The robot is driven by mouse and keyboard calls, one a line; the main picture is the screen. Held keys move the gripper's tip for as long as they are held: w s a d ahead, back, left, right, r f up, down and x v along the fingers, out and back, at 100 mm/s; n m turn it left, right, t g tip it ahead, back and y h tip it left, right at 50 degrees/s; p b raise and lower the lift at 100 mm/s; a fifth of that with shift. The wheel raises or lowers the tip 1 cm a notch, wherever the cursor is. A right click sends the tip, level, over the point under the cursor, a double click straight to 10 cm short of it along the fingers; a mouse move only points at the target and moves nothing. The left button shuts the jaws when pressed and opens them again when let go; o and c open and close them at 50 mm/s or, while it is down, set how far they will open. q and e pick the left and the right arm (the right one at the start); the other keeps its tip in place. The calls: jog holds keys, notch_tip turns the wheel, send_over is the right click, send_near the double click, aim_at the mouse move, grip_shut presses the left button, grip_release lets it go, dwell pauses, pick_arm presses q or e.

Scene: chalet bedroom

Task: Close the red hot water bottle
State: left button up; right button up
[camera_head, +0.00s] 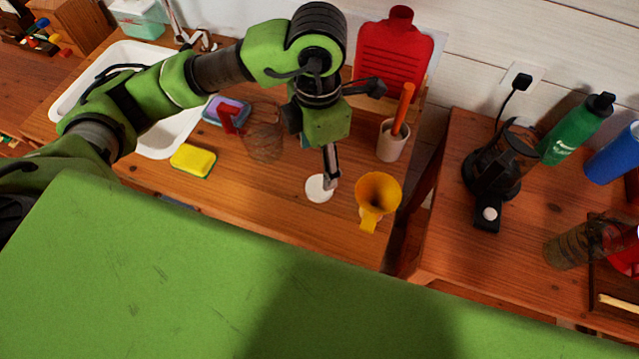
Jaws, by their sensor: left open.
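The red hot water bottle (395,58) stands upright against a pale board at the back of the wooden counter, its neck at the top. I cannot tell whether its mouth has a stopper in it. My left gripper (357,137) is open and empty, in front and to the left of the bottle. One finger points toward the bottle's lower part, the other down toward a white round disc (317,190) on the counter. Whether that finger touches the disc is unclear. My right gripper is not in view.
A yellow funnel (379,190) and a pale cup (391,144) with an orange-handled tool stand right of the gripper. A gap separates the right table (462,245), holding a black grinder-like appliance (495,170) and bottles.

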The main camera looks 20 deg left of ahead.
pick_arm(q)
send_over(319, 186)
jog(key=shift+s+f, duration=0.1)
jog(key=shift+f, duration=2.1)
jog(key=shift+p, duration=0.3)
jog(key=shift+f+p, duration=0.35)
jog(key=shift+f, duration=0.1)
notch_tip(319, 186, down, 4)
jog(key=shift+r+p, duration=0.2)
jog(key=shift+p, duration=0.45)
jog(key=shift+f, duration=0.35)
jog(key=shift+d, duration=0.1)
jog(key=c, duration=0.9)
